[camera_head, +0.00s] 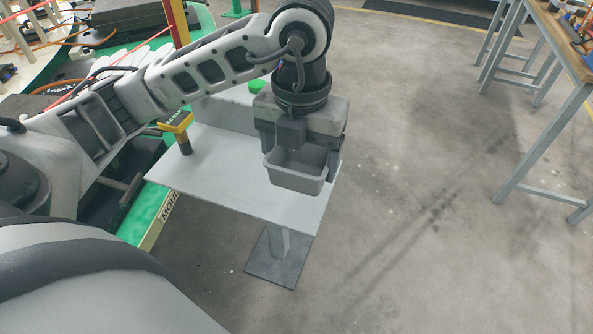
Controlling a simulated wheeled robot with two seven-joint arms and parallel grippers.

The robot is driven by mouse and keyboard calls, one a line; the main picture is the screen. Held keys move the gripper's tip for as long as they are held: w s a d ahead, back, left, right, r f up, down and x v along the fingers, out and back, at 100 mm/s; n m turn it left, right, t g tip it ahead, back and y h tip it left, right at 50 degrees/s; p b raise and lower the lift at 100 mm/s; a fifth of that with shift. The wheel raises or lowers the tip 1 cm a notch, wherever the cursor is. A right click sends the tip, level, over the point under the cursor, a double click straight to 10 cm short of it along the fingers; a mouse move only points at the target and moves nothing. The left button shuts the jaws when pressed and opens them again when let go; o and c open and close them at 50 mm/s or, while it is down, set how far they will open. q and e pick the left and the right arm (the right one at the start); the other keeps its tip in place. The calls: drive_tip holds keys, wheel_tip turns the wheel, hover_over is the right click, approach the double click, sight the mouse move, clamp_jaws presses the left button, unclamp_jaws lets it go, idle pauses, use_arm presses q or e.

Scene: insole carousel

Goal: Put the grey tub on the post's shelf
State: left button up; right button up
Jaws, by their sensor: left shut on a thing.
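The grey tub (297,177) is a small open box with a rim, upright in the head view. My left gripper (302,152) is shut on its far side and points down. The tub is over the right part of the post's shelf (235,184), a light grey plate. I cannot tell whether the tub's bottom touches the shelf. The post (278,241) stands under the shelf on a dark square foot. My right gripper is not in view.
A yellow-and-black device (176,122) stands at the shelf's left edge. A green round button (257,87) shows behind my left gripper. A green machine with cables is at left. A workbench (556,45) is at upper right. The floor between is clear.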

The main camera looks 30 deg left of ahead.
sight(297, 162)
use_arm(q)
drive_tip(key=f, duration=0.1)
drive_tip(key=w+a+f, duration=0.2)
drive_tip(key=shift+f, duration=0.1)
wheel_tip(297, 162, down, 3)
drive_tip(key=shift+w+a+f+p, duration=0.1)
drive_tip(key=shift+w+p, duration=0.05)
drive_tip(key=shift+p, duration=0.3)
drive_tip(key=shift+f+b, duration=0.3)
drive_tip(key=shift+f, duration=0.05)
drive_tip(key=o, duration=1)
drive_tip(key=shift+r, duration=0.1)
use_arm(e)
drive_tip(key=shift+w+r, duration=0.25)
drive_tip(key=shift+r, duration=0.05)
use_arm(q)
drive_tip(key=shift+r, duration=0.1)
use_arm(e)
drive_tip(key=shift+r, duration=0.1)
